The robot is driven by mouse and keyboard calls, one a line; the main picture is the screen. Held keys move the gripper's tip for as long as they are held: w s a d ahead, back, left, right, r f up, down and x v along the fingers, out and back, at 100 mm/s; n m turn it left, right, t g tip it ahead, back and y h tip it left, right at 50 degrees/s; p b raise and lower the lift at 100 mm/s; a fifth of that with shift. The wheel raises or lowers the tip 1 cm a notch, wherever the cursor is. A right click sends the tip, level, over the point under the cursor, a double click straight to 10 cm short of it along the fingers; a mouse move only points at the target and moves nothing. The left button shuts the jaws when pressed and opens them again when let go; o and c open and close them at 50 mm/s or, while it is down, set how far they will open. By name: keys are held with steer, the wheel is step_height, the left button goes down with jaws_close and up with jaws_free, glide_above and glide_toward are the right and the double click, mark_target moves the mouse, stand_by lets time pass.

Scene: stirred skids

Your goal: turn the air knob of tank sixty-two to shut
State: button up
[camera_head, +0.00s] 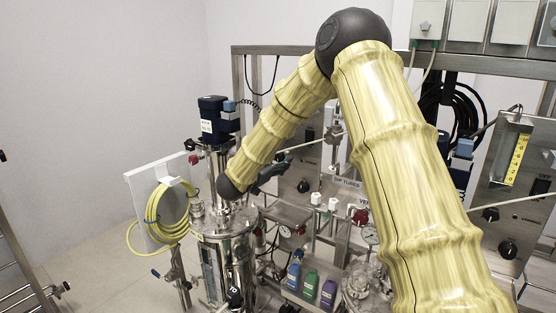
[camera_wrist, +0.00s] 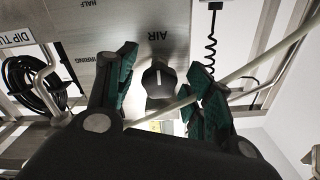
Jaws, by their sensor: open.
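In the wrist view the black air knob (camera_wrist: 158,80) sits on a grey metal panel (camera_wrist: 92,45), beside the upside-down word AIR. A pale pointer line on it runs roughly up and down in the picture. My gripper (camera_wrist: 165,64) is open, with its green-padded fingers on either side of the knob in the picture. I see no clear contact with it, and its depth between the fingers is hard to judge. In the head view my gripper (camera_head: 272,173) is small and partly dark against the left skid's panel. No tank number is readable.
A pale rod (camera_wrist: 250,68) crosses the wrist view close to the right finger. In the head view a steel tank (camera_head: 228,250) with fittings stands below my gripper. A yellow hose coil (camera_head: 168,212) hangs at left. Coloured bottles (camera_head: 310,285) stand on a low shelf.

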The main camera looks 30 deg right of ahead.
steer(key=v, duration=1.1)
steer(key=shift+s+a, duration=0.2)
steer(key=shift+a, duration=0.15)
steer(key=shift+f, duration=0.15)
stand_by(1.4)
